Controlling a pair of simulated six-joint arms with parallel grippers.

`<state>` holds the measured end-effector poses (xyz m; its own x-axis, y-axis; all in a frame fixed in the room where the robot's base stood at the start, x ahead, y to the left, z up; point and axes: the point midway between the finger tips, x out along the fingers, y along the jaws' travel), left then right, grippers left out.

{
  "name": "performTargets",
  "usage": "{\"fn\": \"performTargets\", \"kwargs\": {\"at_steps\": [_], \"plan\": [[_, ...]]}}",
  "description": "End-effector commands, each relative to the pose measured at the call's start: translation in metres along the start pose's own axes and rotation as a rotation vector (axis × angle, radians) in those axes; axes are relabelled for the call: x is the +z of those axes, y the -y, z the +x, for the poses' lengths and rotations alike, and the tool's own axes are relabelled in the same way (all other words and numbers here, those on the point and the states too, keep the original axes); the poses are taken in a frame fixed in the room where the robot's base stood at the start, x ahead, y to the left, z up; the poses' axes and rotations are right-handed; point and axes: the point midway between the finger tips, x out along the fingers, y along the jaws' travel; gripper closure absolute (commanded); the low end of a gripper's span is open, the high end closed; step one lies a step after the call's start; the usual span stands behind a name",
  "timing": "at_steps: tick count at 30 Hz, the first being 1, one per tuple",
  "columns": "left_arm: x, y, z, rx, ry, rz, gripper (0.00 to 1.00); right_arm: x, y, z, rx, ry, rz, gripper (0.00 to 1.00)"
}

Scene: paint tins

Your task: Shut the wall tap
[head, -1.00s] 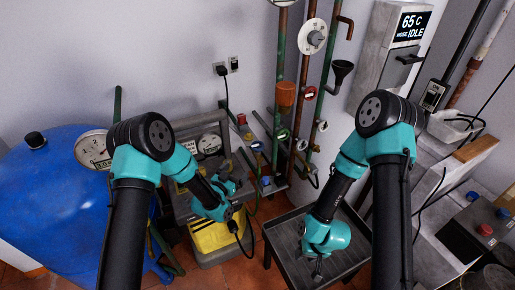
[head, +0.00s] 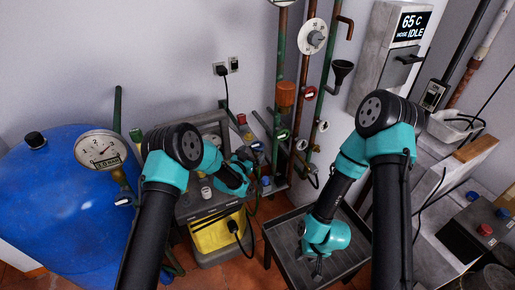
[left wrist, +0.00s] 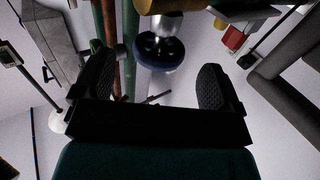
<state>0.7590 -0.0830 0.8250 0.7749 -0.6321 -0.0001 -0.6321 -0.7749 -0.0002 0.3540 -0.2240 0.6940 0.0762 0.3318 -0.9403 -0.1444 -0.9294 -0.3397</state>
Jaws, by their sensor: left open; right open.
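A tap with a round dark blue handle (left wrist: 160,54) shows in the left wrist view, in the gap between the fingers and beyond them. Its fitting is brassy above the handle. I cannot tell for certain whether it is the wall tap. My left gripper (left wrist: 153,85) is open and empty, with one dark finger on each side of the handle in the picture. In the head view, my left gripper (head: 248,160) is by the pipework, partly hidden by its own wrist. My right gripper (head: 317,268) is open and empty above the dark tray table.
Vertical pipes (head: 304,60) with several valves and gauges run up the wall. A blue tank (head: 60,190) with a dial gauge (head: 101,150) stands left. A yellow-fronted machine (head: 213,236) is below my left arm. The dark tray table (head: 275,243) stands right of it.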

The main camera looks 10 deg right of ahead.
Motion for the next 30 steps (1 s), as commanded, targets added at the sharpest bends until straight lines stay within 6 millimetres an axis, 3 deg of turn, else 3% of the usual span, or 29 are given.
{"fn": "performTargets", "kwargs": {"at_steps": [10, 22, 30], "plan": [[0.0, 0.0, 0.043, -0.001, 0.0, 0.0, 0.1, 0.0, 0.0, 0.0, 0.0, 0.0, 0.0, 0.57], [0.0, 0.0, 0.05, 0.0, 0.0, 0.0, 0.1, 0.0, 0.0, 0.0, 0.0, 0.0, 0.0, 0.57], [0.0, 0.0, 0.05, 0.0, 0.0, 0.0, 0.34, 0.0, 0.0, 0.0, 0.0, 0.0, 0.0, 0.57]]}}
